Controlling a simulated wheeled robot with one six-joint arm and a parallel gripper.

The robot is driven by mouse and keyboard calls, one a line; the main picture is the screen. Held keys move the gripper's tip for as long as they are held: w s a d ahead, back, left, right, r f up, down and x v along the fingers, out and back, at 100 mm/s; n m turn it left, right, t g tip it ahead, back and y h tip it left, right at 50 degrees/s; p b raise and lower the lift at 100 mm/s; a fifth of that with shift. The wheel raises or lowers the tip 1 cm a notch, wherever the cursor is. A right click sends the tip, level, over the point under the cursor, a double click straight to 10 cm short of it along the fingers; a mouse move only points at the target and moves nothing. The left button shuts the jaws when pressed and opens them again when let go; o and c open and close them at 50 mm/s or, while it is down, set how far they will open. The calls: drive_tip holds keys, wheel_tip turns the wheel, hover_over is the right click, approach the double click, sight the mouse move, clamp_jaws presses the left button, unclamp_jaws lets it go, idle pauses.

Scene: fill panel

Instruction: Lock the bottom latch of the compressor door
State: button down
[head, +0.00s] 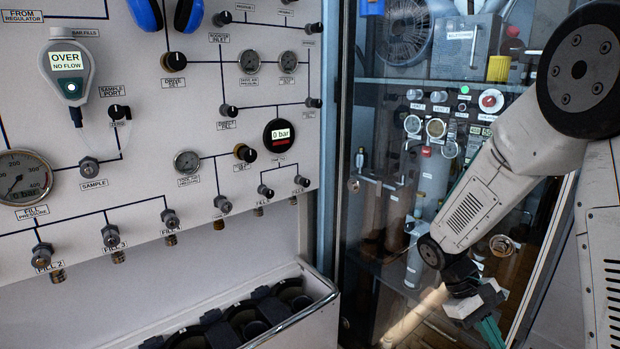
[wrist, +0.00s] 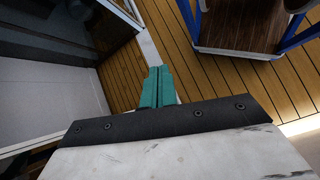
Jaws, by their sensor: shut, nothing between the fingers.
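The compressor door (head: 455,205) is a tall dark glass panel in a grey-blue frame at the right of the head view. It looks closed, but I cannot be sure. A small round metal fitting (head: 353,185) sits near its left edge. I cannot make out the bottom latch for certain in either view. My gripper (head: 490,330) is in front of the lower part of the door, pointing down. Its teal fingers are shut and empty; they also show in the wrist view (wrist: 157,82), above the wooden floor.
A panel (head: 130,190) with gauges, knobs and fill valves stands left of the door. A white bin with a metal rail (head: 290,325) juts out below it. In the wrist view, a blue-framed stand (wrist: 235,50) is at upper right, and plank floor (wrist: 120,75) lies below my fingers.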

drive_tip(key=w+d+f+n+h, duration=0.2)
drive_tip(key=w+d+f+n, duration=0.1)
drive_tip(key=f, duration=0.6)
drive_tip(key=w+d+f+n+t+h, duration=0.1)
drive_tip(key=w+d+f+n+h, duration=0.15)
drive_tip(key=f, duration=0.65)
drive_tip(key=w+d+f+n+h, duration=0.2)
drive_tip(key=w+d+f, duration=0.15)
drive_tip(key=f, duration=0.65)
wheel_tip(320, 180, down, 28)
drive_tip(key=s+d+n+t, duration=0.1)
drive_tip(key=s+n+t, duration=0.1)
drive_tip(key=n+t, duration=0.7)
drive_tip(key=w+a+f+n+t+y, duration=0.3)
drive_tip(key=w+a+f+n+t, duration=0.1)
drive_tip(key=w+f+n, duration=0.25)
drive_tip(key=w+d, duration=0.5)
drive_tip(key=shift+d+m, duration=0.35)
drive_tip(key=shift+m, duration=0.05)
drive_tip(key=shift+f+h, duration=0.25)
drive_tip(key=shift+f, duration=0.1)
